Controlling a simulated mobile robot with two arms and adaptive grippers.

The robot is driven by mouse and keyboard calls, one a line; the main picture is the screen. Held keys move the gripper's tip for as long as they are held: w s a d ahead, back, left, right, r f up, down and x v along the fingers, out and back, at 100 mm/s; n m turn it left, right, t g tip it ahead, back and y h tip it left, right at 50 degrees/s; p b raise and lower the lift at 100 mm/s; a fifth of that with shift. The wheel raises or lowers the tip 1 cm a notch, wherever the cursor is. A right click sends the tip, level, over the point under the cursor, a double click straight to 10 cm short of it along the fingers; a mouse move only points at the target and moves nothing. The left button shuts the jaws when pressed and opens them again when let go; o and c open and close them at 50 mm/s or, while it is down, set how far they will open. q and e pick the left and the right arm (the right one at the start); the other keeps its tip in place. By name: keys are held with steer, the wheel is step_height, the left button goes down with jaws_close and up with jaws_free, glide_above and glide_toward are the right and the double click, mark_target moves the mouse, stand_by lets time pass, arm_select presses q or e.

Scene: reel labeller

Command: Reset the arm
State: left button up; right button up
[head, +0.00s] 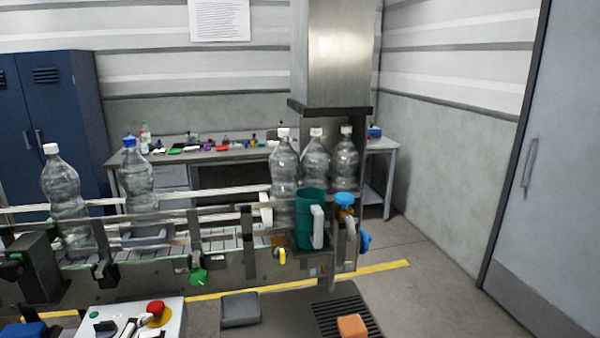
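Neither my left nor my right gripper shows in the head view, and no part of my arms can be made out with certainty. Whether the grippers are open or hold anything cannot be seen. The nearest equipment is a conveyor (225,240) with clear bottles standing along it. A white-capped bottle (63,195) and a blue-capped bottle (136,180) stand on its left part. Three white-capped bottles (284,170) stand close together near its right end. A teal jug (309,220) with a pale handle is in front of them.
A control panel (95,312) with a red button (156,308) is at the lower left. A grey block (240,309) and an orange block (352,326) lie low in front. A metal column (338,50) rises behind the bottles. Floor at the right, before the door (545,190), is clear.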

arm_select(q)
steer(key=s+d+f+n+g+h, duration=0.1)
steer(key=s+d+f+n+g, duration=0.35)
steer(key=s+f+n, duration=0.6)
steer(key=s+d+f+n+g, duration=0.45)
steer(key=s+d+f, duration=0.2)
steer(key=s, duration=0.75)
step_height(320, 180, down, 34)
steer(key=s+f+g+b, duration=0.1)
steer(key=s+b, duration=0.2)
steer(key=b, duration=0.3)
steer(key=s+a+f+g+b, duration=0.1)
steer(key=s+a+f+b, duration=0.2)
steer(key=s+f, duration=1.3)
step_height(320, 180, down, 2)
steer(key=shift+s+f+b, duration=0.15)
steer(key=shift+b, duration=0.35)
